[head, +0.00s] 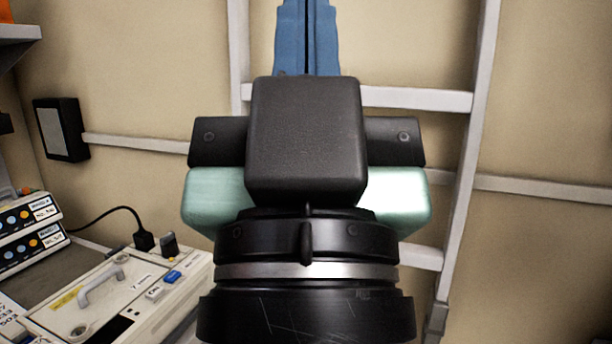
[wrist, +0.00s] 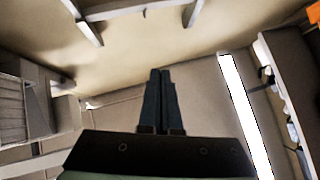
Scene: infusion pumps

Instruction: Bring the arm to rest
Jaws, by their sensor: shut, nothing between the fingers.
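My gripper (head: 307,30) shows at the top centre of the head view. Its two blue fingers point up, side by side, with only a thin dark line between them. My black and pale green wrist fills the middle of that view and hides what is behind it. In the wrist view the fingers (wrist: 160,100) are dark, together and empty, in front of a beige wall. They touch nothing that I can see.
Infusion pumps (head: 32,230) with lit buttons are stacked at the left. A pale case (head: 105,290) with a handle stands at the lower left, beside my wrist. A grey wall frame (head: 465,150) runs behind my arm. The right side is free of objects.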

